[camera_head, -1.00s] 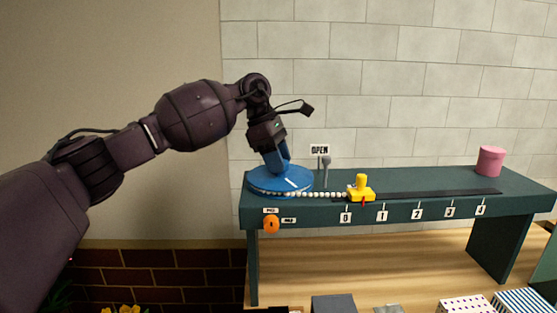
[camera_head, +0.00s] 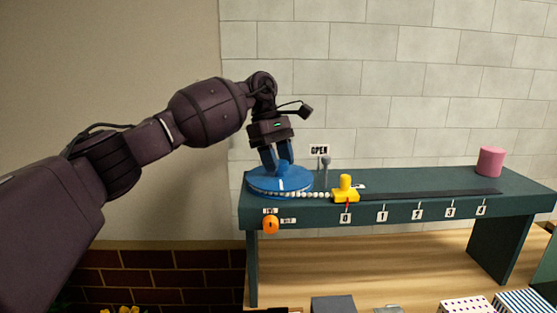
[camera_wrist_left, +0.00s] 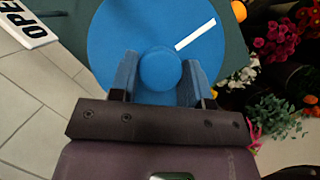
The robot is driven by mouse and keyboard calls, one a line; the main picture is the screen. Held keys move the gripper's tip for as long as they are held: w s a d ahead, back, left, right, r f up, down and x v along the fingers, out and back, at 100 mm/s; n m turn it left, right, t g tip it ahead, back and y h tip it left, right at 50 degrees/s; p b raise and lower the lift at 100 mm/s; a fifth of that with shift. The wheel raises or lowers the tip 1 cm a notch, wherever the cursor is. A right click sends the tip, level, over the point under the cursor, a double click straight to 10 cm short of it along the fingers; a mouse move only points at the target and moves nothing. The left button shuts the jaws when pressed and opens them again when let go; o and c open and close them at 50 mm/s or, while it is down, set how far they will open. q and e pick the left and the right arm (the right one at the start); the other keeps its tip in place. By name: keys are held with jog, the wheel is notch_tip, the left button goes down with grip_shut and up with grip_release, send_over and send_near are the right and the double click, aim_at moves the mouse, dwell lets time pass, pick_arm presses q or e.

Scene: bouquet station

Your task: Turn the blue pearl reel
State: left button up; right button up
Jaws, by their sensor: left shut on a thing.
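The blue pearl reel (camera_head: 302,181) is a flat disc at the left end of the dark green bench. It has a round centre knob (camera_wrist_left: 158,68) and a white stripe (camera_wrist_left: 195,34), which points up and right in the left wrist view. My left gripper (camera_head: 279,164) comes from above and is shut on the knob, one blue finger on each side. A string of white pearls (camera_head: 316,195) runs from the reel to a yellow slider (camera_head: 345,192), whose red pointer is at the 0 label (camera_head: 346,218). My right gripper is not in view.
A grey lever (camera_head: 325,168) stands behind the reel by an OPEN sign (camera_head: 319,150). An orange knob (camera_head: 271,225) is on the bench front. A dark track (camera_head: 430,194) runs right past numbered labels. A pink cylinder (camera_head: 490,161) stands at the far right.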

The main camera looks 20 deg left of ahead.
pick_arm(q)
jog(key=shift+r, duration=0.2)
jog(key=o, duration=1.3)
jog(key=shift+f, duration=0.1)
jog(key=v, duration=1)
jog(key=shift+a+r, duration=0.15)
jog(key=shift+r, duration=0.25)
